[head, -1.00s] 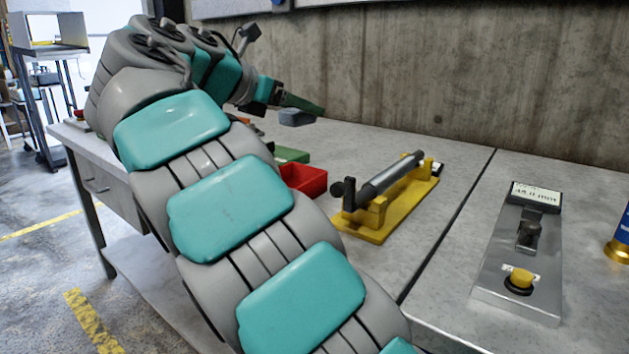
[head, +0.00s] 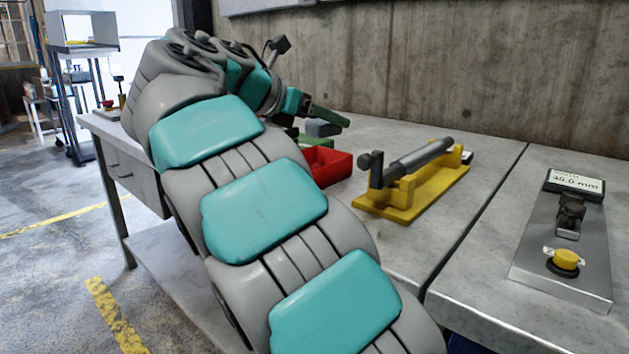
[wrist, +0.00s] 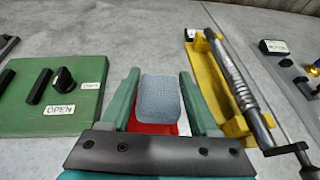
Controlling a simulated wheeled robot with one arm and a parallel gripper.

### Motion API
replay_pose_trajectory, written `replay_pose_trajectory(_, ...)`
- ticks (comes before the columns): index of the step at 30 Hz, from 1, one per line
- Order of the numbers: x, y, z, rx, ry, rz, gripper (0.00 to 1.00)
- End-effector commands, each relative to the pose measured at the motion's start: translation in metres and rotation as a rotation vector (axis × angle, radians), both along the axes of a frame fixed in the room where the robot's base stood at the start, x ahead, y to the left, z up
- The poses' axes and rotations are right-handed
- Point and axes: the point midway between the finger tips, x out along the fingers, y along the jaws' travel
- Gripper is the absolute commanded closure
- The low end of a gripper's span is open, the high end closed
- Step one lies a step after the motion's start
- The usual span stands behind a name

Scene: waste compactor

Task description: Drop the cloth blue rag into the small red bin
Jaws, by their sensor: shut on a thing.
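My gripper (head: 326,118) is at the far end of my arm in the head view, with green fingers. It is shut on the grey-blue cloth rag (head: 323,129). In the wrist view the rag (wrist: 160,100) sits between the two fingers of my gripper (wrist: 160,77). The small red bin (head: 328,168) stands on the bench, and the rag is above it in the picture. In the wrist view part of the red bin (wrist: 152,128) shows just beneath the rag; the rag and my gripper hide the rest.
A green panel (wrist: 88,100) with a black knob and an OPEN label lies left of the bin. A yellow fixture (head: 400,205) holding a grey cylinder stands to the right. A metal gauge (head: 565,240) lies further right. A concrete wall (head: 420,60) bounds the back.

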Motion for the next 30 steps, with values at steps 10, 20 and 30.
replay_pose_trajectory(10,0.0,0.0,0.001,-0.001,0.001,0.0,0.23)
replay_pose_trajectory(20,0.0,0.0,0.0,-0.001,0.001,-0.001,0.03)
replay_pose_trajectory(30,-0.01,0.011,0.008,-0.001,0.001,-0.001,0.03)
